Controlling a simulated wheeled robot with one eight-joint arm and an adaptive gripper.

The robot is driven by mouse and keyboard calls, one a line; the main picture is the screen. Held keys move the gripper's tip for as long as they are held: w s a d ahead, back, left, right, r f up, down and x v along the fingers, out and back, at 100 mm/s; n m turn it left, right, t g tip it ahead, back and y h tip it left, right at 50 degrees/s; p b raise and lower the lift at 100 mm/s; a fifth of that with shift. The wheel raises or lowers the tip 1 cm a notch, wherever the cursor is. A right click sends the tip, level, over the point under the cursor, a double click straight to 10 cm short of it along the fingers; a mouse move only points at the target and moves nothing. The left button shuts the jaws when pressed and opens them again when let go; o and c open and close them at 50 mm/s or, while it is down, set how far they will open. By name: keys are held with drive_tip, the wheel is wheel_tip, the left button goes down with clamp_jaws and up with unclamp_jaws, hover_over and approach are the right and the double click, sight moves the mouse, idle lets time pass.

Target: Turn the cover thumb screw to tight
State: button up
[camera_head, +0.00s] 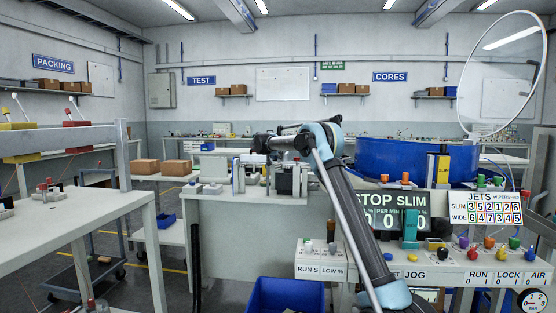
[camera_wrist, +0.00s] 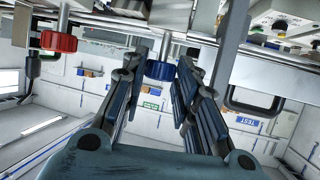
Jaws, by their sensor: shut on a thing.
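In the wrist view a blue ribbed thumb screw (camera_wrist: 160,70) on a metal stem sits between the fingertips of my gripper (camera_wrist: 163,62). The gripper is shut on this blue screw, with the fingers on either side of its head. A red ribbed thumb screw (camera_wrist: 59,42) on a similar stem is apart to the left, clear of the fingers. In the head view my gripper (camera_head: 262,144) is small and dark at the far end of my arm, above the middle bench. The screws cannot be made out there, and no tightness mark is readable.
The middle bench (camera_head: 240,188) holds small fixtures and boxes close under my gripper. A large blue bowl (camera_head: 385,160) stands to the right, behind a control panel (camera_head: 440,270) with several coloured knobs. A blue bin (camera_head: 285,295) is low in front. A table (camera_head: 75,215) stands left, with floor between.

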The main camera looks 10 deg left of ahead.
drive_tip(key=shift+h, duration=0.3)
drive_tip(key=o, duration=1.1)
drive_tip(key=shift+c, duration=0.2)
drive_tip(key=shift+a, duration=0.1)
drive_tip(key=v, duration=0.7)
drive_tip(key=shift+s, duration=0.3)
drive_tip(key=shift+r, duration=0.1)
